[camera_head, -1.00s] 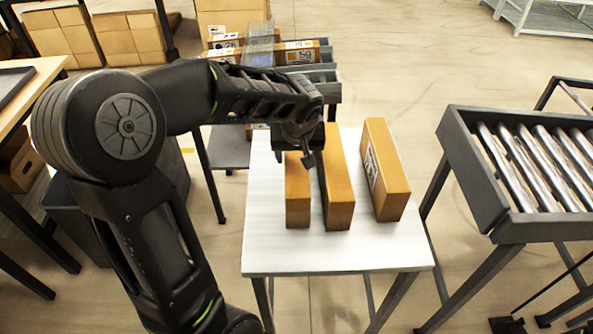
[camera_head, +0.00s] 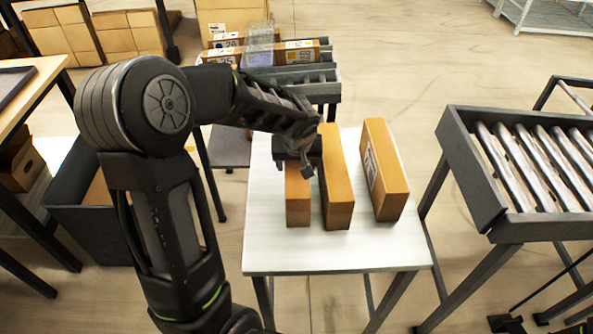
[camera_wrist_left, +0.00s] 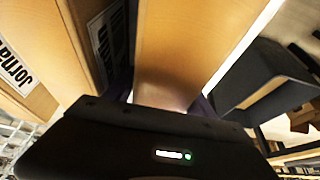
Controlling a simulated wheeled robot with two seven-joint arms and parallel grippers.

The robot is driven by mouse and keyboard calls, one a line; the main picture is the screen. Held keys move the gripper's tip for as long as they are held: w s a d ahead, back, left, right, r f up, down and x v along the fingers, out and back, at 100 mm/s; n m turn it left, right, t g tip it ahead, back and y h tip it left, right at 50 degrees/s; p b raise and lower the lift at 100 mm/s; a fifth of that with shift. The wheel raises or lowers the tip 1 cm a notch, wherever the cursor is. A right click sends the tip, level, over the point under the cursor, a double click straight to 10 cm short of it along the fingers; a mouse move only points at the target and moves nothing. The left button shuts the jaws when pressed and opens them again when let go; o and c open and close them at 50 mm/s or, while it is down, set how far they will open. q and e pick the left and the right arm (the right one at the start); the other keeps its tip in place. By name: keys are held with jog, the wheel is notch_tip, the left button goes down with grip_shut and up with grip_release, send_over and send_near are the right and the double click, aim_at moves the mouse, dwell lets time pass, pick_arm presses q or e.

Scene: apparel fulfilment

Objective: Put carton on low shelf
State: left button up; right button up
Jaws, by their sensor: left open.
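Three tall orange-brown cartons stand side by side on a white table (camera_head: 330,255): a left one (camera_head: 298,205), a middle one (camera_head: 338,185) and a right one (camera_head: 384,170) with a label on its side. My left gripper (camera_head: 296,168) is open at the upper part of the left carton, its fingers on either side of it. In the left wrist view, a plain carton (camera_wrist_left: 185,45) lies between the open fingers (camera_wrist_left: 162,98), and a labelled carton (camera_wrist_left: 25,85) stands to its left. Whether the fingers touch the carton is unclear.
A roller conveyor (camera_head: 520,165) stands right of the table. Behind the table, more cartons (camera_head: 265,55) lie on a grey rack or conveyor. A dark bin (camera_head: 95,220) stands at the left. The table's front is clear.

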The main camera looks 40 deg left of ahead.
pick_arm(q)
grip_shut()
dwell(0.7)
